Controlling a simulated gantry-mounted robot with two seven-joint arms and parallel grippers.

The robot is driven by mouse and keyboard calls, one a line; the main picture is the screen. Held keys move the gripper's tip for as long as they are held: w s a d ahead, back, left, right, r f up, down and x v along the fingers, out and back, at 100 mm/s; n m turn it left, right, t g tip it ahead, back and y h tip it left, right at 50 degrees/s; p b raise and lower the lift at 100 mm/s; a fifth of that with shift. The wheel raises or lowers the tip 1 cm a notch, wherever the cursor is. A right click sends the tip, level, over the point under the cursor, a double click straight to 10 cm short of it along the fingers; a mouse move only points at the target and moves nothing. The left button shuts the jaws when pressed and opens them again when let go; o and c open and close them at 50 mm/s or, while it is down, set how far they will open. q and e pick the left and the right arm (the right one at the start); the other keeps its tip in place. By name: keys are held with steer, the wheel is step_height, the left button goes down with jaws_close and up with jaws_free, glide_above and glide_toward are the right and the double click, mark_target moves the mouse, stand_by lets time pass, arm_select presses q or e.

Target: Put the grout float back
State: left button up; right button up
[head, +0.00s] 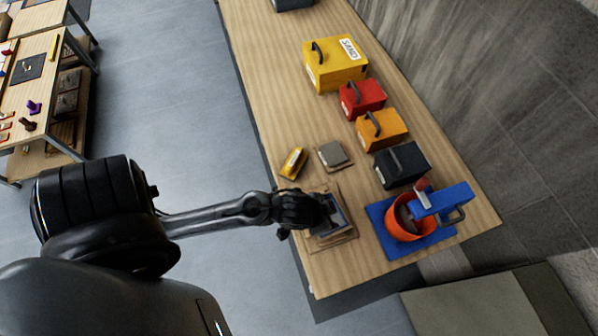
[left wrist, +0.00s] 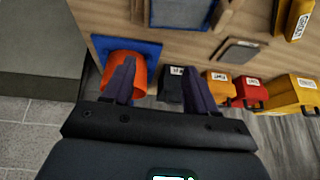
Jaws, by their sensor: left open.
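No grout float can be told for certain. A wooden frame (head: 345,238) holds a dark blue-grey panel (head: 336,219) at the table's near edge; my left gripper (head: 322,208) covers part of it. In the left wrist view the panel (left wrist: 180,10) shows at the top, beyond the fingertips. The left gripper (left wrist: 160,68) is open with nothing between its fingers. A blue piece with a handle (head: 446,200) stands by the orange bucket (head: 398,226); whether it is a float is unclear. My right gripper is not in view.
A grey slab (head: 333,154) and a small yellow block (head: 293,163) lie beyond the frame. A black box (head: 402,165), orange box (head: 382,130), red box (head: 362,97) and yellow box (head: 335,66) line the wall side. The bucket sits on a blue mat (head: 380,212). The table's left stretch is clear.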

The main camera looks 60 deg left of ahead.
arm_select(q)
steer(key=s+a+r+g, duration=0.2)
steer(key=s, duration=0.5)
steer(key=shift+s+a, duration=0.15)
